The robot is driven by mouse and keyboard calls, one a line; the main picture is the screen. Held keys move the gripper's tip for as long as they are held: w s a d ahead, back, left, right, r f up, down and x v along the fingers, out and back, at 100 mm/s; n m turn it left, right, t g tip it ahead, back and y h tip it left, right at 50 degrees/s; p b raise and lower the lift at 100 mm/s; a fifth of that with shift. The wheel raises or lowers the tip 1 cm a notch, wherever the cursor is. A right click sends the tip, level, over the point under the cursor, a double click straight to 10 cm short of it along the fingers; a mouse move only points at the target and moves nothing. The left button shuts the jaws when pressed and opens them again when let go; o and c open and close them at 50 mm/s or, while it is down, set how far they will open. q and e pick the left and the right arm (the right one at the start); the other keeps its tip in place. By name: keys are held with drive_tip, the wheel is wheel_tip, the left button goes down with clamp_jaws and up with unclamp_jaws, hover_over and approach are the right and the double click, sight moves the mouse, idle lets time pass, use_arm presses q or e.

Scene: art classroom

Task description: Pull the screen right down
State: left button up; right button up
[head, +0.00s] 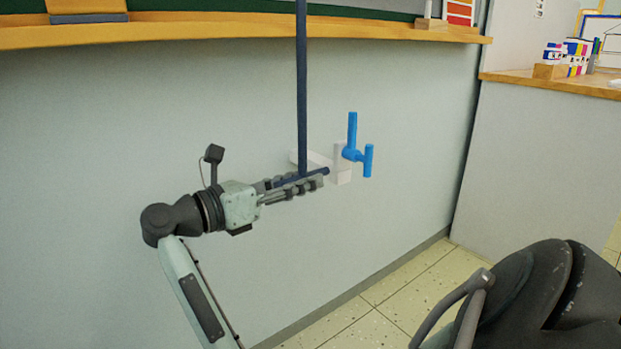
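A long dark blue rod (302,85) hangs down from above the wooden ledge and ends in a short crossbar (326,171). The fingers hide part of the crossbar. The screen itself is not in view.
A white wall bracket (342,172) with a blue T-shaped piece (353,153) is just right of the gripper. The wooden ledge (210,30) runs above. A dark chair-like object (550,290) fills the lower right. A counter (550,83) with art supplies is at right.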

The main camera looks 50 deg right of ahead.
drive_tip(key=v, duration=0.9)
drive_tip(key=shift+w+a, duration=0.15)
drive_tip(key=shift+a, duration=0.05)
